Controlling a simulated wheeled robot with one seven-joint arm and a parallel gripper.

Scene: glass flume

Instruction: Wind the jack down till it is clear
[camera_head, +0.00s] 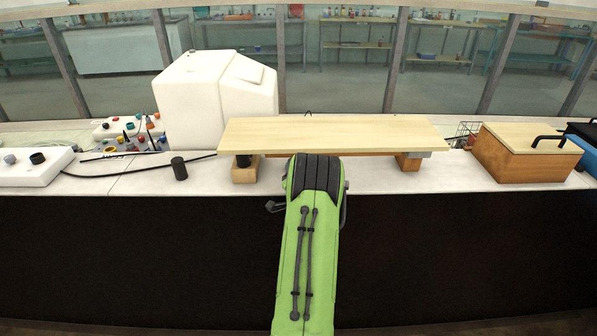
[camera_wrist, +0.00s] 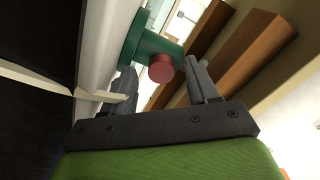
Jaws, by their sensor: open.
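In the wrist view, a dark green body (camera_wrist: 145,42) with a red round end (camera_wrist: 161,69) looks like the jack and its knob. My gripper (camera_wrist: 161,66) is open, with one finger on each side of the red end. I cannot tell whether either finger touches it. In the head view, the pale wooden board (camera_head: 330,132) lies raised above the bench, and my green arm reaches to its front edge. The arm and board hide my gripper and the jack there, so I cannot see whether the jack touches the board.
Under the board are a left wooden block (camera_head: 245,175) with a dark piece on top and a right wooden block (camera_head: 409,162). A black cylinder (camera_head: 179,168) stands on the bench to the left. A lidded wooden box (camera_head: 520,155) stands right, a white machine (camera_head: 205,100) behind left.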

